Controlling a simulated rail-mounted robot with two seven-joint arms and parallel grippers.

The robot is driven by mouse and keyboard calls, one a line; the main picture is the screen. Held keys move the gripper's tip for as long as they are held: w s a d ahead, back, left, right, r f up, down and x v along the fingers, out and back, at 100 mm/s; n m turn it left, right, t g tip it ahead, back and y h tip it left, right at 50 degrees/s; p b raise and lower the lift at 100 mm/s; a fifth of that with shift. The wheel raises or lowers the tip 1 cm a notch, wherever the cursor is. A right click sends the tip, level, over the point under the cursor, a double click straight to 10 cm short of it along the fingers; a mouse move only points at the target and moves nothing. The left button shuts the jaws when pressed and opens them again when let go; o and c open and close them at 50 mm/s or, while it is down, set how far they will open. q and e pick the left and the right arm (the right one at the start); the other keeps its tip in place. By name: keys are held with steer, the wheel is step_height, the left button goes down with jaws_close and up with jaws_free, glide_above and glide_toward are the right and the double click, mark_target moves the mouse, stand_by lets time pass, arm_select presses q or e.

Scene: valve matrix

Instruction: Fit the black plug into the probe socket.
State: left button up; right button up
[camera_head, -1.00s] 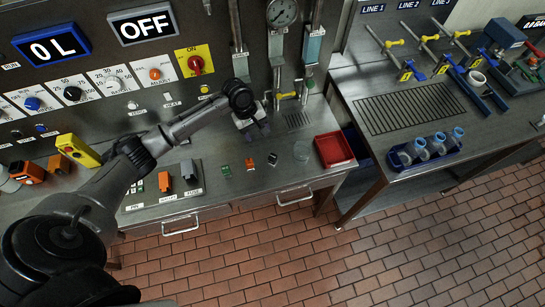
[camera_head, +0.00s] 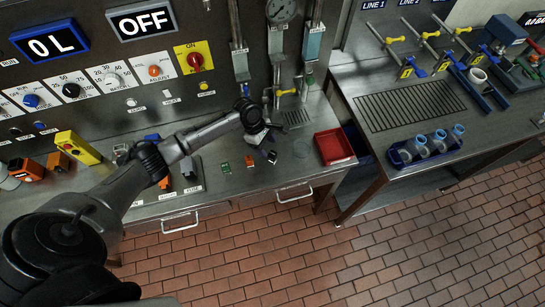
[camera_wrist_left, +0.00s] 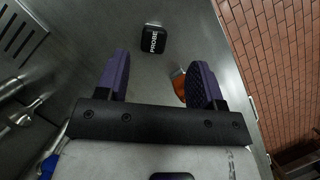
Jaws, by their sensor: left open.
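The black plug (camera_head: 272,157) lies on the steel bench. In the left wrist view the plug (camera_wrist_left: 153,39), marked PROBE, shows beyond my fingertips, roughly between their lines and apart from them. My left gripper (camera_head: 267,146) is open and empty, over the bench close to the black plug. Its two purple fingers are spread in the left wrist view (camera_wrist_left: 160,72). The probe socket (camera_head: 195,168) appears to be the grey block at the right end of the socket row, partly hidden by my left arm. My right gripper is not in view.
A green plug (camera_head: 225,168) and an orange plug (camera_head: 249,161) lie left of the black one. The orange plug (camera_wrist_left: 179,83) is partly behind a finger in the wrist view. Valves and pipes rise behind.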

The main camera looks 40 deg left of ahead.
mark_target(272, 153)
arm_select(q)
steer(key=shift+w+x, duration=0.2)
steer(key=shift+x, duration=0.95)
steer(key=shift+w+x, duration=0.15)
steer(key=shift+x, duration=1.05)
steer(key=shift+d+f, duration=0.1)
steer(key=shift+f, duration=0.5)
steer(key=shift+c, duration=0.4)
steer(key=c, duration=0.9)
